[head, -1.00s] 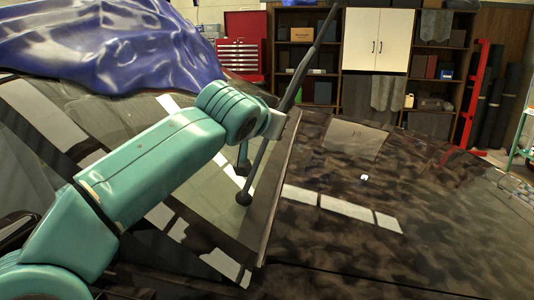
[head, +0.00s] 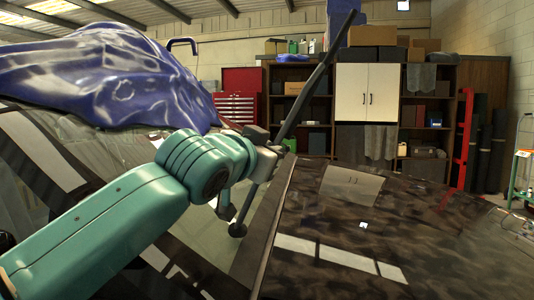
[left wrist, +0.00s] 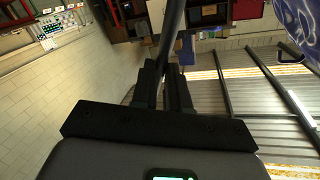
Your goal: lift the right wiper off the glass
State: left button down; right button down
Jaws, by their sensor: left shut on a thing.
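The wiper (head: 318,75) is a long dark bar. It slants up to the right from a round dark pivot (head: 237,230) at the lower edge of the windshield glass (head: 198,238). Its upper length stands in the air, clear of the glass, in front of the shelves. My left gripper (head: 266,160) is shut on the wiper's lower part. In the left wrist view the wiper (left wrist: 172,35) runs up from between the dark fingers (left wrist: 165,85). The exact contact is partly hidden by the gripper. My right gripper is not in view.
A shiny blue cover (head: 110,75) drapes over the car at the left. The dark, patchy hood (head: 400,235) spreads to the right. Behind stand a red tool chest (head: 236,107), shelves with a white cabinet (head: 366,93) and a red post (head: 465,140). The air above the hood is free.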

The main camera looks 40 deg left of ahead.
pick_arm(q)
jog(key=shift+r, duration=0.25)
jog(key=c, duration=1.1)
grip_release()
jog(key=shift+d, duration=0.2)
jog(key=shift+f, duration=0.1)
jog(key=shift+a, duration=0.15)
jog(key=v, duration=1.6)
jog(key=shift+s+f, duration=0.1)
jog(key=shift+s, duration=0.05)
